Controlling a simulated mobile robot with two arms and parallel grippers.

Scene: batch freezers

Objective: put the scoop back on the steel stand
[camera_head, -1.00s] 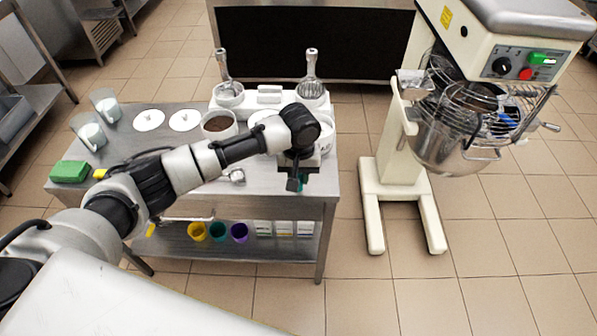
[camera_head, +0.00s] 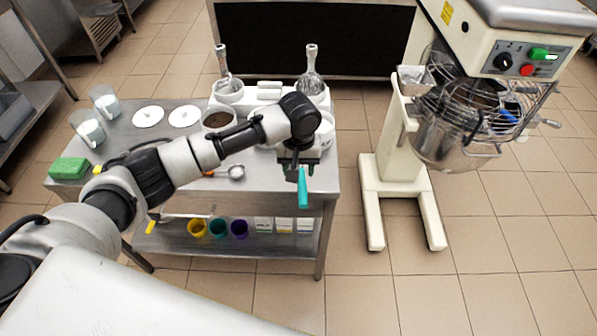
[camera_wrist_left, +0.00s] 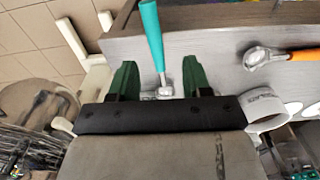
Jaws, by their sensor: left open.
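A teal-handled scoop (camera_head: 303,188) shows at the table's front right edge, its handle sticking out past the edge. In the left wrist view its teal handle (camera_wrist_left: 152,32) runs between my fingers toward a small metal end. Whether that end rests on a steel stand cannot be told; the gripper hides that area. My left gripper (camera_head: 297,168) is open just above and behind the handle; its green fingers (camera_wrist_left: 158,80) stand apart on either side. Another scoop (camera_head: 235,172) lies on the table to the left, with an orange handle in the left wrist view (camera_wrist_left: 300,55).
The steel table (camera_head: 325,180) also carries a brown-filled tub (camera_head: 218,121), white lids (camera_head: 148,117), measuring jugs (camera_head: 88,130) and a green sponge (camera_head: 69,168). Coloured cups (camera_head: 218,229) stand on the lower shelf. A large mixer (camera_head: 395,150) stands to the right, with floor between.

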